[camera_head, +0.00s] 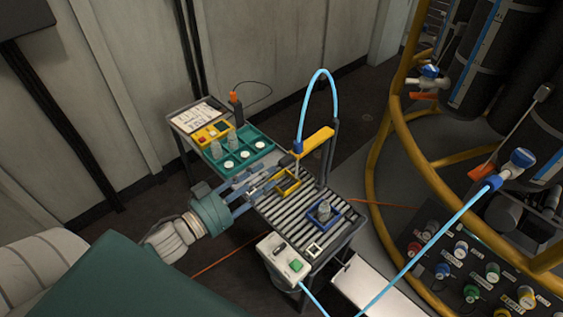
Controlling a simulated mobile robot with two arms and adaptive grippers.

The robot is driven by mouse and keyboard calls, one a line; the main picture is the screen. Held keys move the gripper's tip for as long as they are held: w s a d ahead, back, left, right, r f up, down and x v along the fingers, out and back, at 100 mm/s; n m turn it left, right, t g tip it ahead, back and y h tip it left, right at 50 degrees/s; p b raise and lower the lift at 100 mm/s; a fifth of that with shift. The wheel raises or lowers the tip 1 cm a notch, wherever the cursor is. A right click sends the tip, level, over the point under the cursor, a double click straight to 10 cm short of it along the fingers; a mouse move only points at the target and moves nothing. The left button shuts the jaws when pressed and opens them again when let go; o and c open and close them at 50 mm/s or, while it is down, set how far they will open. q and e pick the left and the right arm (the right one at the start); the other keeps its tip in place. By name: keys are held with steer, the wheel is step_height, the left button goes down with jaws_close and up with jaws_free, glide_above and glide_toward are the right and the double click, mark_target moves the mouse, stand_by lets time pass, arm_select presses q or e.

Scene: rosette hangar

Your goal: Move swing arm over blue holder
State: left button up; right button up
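The yellow swing arm (318,139) stands on a dark post at the right side of the roller table. Its blue-tipped end, with a light blue hose, hangs above the rollers near the yellow holder (289,186). The blue holder (334,217) sits nearer the table's front end with a grey part (324,207) in it. The swing arm is not above the blue holder. My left gripper (268,180) reaches in from the left, its fingers apart, beside the yellow holder and below the swing arm's end. Contact with either is unclear. My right gripper is not in view.
A green tray (257,154) with several white round spots and grey parts lies at the table's back. A control box (282,260) with a green button is at the front. A yellow rail (376,190) and dark cylinders stand to the right.

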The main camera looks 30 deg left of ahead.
mark_target(280, 165)
arm_select(q)
steer(key=x, duration=0.7)
steer(key=shift+f+p, duration=0.1)
steer(key=shift+p, duration=0.3)
jaws_close()
